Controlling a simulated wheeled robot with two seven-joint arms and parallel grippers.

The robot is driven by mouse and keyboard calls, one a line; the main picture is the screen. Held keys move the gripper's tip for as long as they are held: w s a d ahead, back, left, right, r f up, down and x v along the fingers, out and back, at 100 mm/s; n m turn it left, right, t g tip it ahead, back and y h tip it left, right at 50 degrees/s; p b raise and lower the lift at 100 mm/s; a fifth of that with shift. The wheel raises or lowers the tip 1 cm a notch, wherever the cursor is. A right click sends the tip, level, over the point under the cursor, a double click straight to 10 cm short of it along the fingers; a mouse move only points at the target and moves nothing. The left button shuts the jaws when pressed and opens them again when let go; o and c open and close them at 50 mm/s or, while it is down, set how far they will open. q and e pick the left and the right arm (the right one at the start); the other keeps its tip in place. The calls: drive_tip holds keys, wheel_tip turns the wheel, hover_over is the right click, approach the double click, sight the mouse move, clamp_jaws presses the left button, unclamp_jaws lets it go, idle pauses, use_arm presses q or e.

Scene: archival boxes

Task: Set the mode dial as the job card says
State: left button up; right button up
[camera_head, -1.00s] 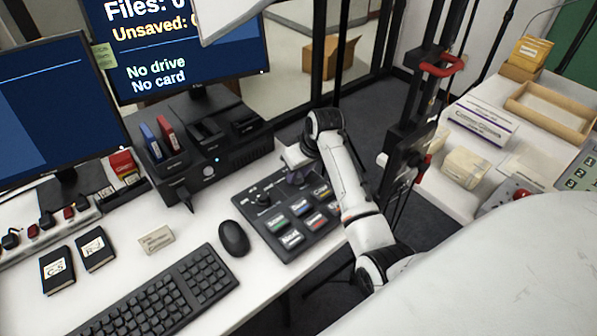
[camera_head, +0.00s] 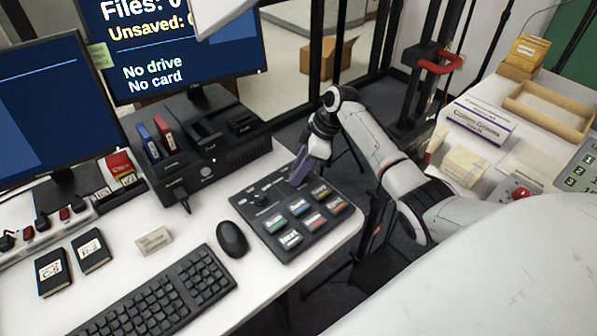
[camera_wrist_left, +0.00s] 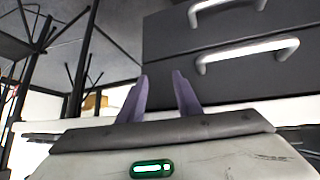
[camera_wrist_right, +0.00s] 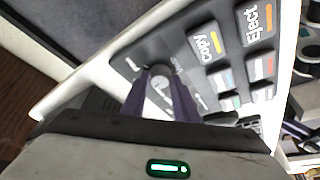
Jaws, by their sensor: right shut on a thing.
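The black control panel (camera_head: 325,228) lies on the desk, with rows of coloured, labelled keys and a dark knob (camera_head: 262,199) at its left. My right gripper (camera_head: 298,172) is at the panel's far edge, its purple fingers pointing down. In the right wrist view, its fingers (camera_wrist_right: 160,82) are shut around a round dial (camera_wrist_right: 160,86) on the panel; the dial's pointer and mode marks are too blurred to read. My left gripper (camera_wrist_left: 160,95) is open and empty before dark drawers, seen in the left wrist view.
A mouse (camera_head: 232,238) and keyboard (camera_head: 165,295) lie left of the panel. A black dock (camera_head: 208,173) stands behind them. The monitor (camera_head: 170,45) reads "No drive" and "No card". A side table (camera_head: 480,180) with boxes stands at right.

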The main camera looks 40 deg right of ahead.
drive_tip(key=shift+w+d+f+n+g+b, duration=0.15)
drive_tip(key=shift+n+g+b, duration=0.25)
drive_tip(key=shift+n+b, duration=0.4)
drive_tip(key=n+b, duration=0.2)
drive_tip(key=n+g+y+b, duration=0.1)
drive_tip(key=n+b, duration=0.1)
drive_tip(key=n, duration=0.1)
drive_tip(key=shift+w+g+b, duration=0.1)
drive_tip(key=shift+g+b, duration=0.2)
drive_tip(key=shift+b, duration=0.1)
drive_tip(key=shift+n+b, duration=0.3)
drive_tip(key=shift+b, duration=0.05)
drive_tip(key=shift+n+g+b, duration=0.3)
drive_tip(key=shift+n+b, duration=0.1)
drive_tip(key=shift+n, duration=0.3)
drive_tip(key=o, duration=1)
drive_tip(key=shift+o, duration=0.2)
